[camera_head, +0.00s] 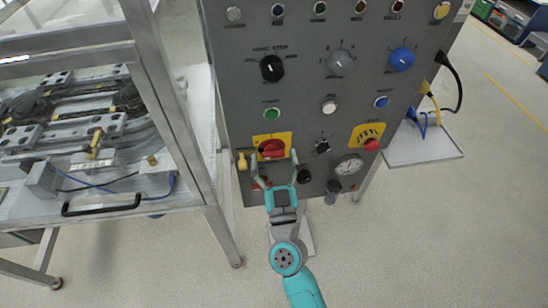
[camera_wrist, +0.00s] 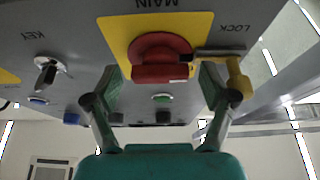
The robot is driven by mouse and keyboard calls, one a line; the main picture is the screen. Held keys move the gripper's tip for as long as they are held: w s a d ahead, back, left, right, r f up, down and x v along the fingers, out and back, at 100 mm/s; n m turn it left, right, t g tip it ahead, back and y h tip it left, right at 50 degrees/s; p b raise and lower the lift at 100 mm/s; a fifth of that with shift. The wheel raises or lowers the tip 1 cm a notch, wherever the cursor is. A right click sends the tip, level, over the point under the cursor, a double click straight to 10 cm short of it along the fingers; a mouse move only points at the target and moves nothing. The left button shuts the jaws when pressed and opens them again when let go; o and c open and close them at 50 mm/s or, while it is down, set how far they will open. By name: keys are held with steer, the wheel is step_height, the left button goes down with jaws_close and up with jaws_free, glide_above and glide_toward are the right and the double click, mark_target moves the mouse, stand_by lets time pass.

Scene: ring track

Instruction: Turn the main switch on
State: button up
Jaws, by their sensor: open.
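The main switch is a red rotary knob (camera_head: 271,149) on a yellow plate on the grey control panel. It also shows in the wrist view (camera_wrist: 160,58), under upside-down "MAIN" lettering, with its handle bar lying across the picture. My gripper (camera_head: 275,162) is open, with one finger on each side of the knob; in the wrist view its fingertips (camera_wrist: 160,82) flank the red handle. I cannot tell whether they touch it. A yellow lock piece (camera_wrist: 238,80) marked "LOCK" sits beside the knob, with a dark bar reaching to the knob's edge. It also shows left of the knob in the head view (camera_head: 242,161).
The panel (camera_head: 230,80) carries several knobs and buttons. A metal-framed workstation (camera_head: 160,90) stands close on the left. Open floor (camera_head: 430,230) lies to the right.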

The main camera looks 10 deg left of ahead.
steer(key=c, duration=1.2)
steer(key=shift+o, duration=0.2)
steer(key=shift+m, duration=0.4)
steer(key=m+h, duration=0.2)
steer(key=m, duration=0.1)
steer(key=m+h, duration=0.2)
steer(key=m, duration=0.1)
steer(key=shift+a+m, duration=0.15)
steer(key=shift+m, duration=0.15)
steer(key=m+h, duration=0.1)
steer(key=m, duration=0.2)
steer(key=m+h, duration=0.1)
steer(key=m, duration=0.2)
steer(key=shift+g+h, duration=0.3)
steer(key=shift+g, duration=0.1)
steer(key=m, duration=0.2)
steer(key=m+g+h, duration=0.1)
steer(key=m, duration=0.2)
steer(key=shift+r+g, duration=0.1)
steer(key=shift+g, duration=0.2)
steer(key=shift+m+g+h, duration=0.4)
steer(key=shift+m+g, duration=0.4)
steer(key=shift+m, duration=1.2)
